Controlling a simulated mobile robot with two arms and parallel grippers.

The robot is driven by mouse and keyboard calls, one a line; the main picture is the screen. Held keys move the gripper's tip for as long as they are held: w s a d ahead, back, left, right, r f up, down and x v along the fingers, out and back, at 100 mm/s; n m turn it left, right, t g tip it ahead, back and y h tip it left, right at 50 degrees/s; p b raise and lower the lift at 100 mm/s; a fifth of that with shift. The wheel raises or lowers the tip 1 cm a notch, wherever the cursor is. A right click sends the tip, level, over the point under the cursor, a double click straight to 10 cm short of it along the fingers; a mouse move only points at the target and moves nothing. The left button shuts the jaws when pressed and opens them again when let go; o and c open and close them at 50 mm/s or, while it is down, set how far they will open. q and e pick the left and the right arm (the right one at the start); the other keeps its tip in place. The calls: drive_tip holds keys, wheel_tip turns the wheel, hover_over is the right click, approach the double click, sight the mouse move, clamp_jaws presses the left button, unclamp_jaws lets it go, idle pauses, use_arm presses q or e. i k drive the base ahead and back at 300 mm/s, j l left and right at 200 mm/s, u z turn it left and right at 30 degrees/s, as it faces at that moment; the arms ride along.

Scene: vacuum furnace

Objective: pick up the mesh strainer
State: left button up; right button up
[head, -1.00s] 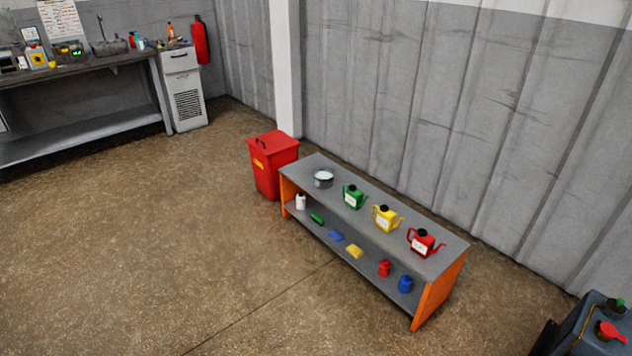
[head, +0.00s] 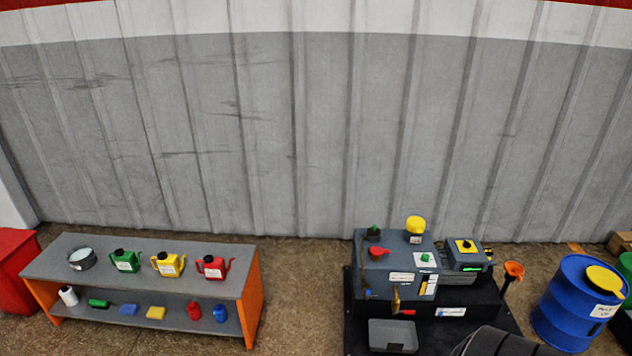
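A round grey metal vessel with a pale inside (head: 82,259) stands on the left end of the low bench's top (head: 225,285). It may be the mesh strainer, but it is too small here to make out any mesh. To its right on the same top stand a green can (head: 125,261), a yellow can (head: 168,264) and a red can (head: 212,267), each with a spout. Neither of my grippers is in view.
The bench's lower shelf (head: 180,317) holds several small bottles and coloured blocks. A red bin (head: 14,270) stands left of it. To the right are a grey machine (head: 385,262) on a black base and a blue drum (head: 568,305). Floor between bench and machine is clear.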

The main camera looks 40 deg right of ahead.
sight(374, 230)
drive_tip(key=z, duration=1.85)
drive_tip(key=i+z, duration=0.35)
drive_tip(key=i, duration=0.3)
drive_tip(key=i+j+z, duration=0.15)
drive_tip(key=i+z, duration=0.2)
drive_tip(key=i, duration=0.3)
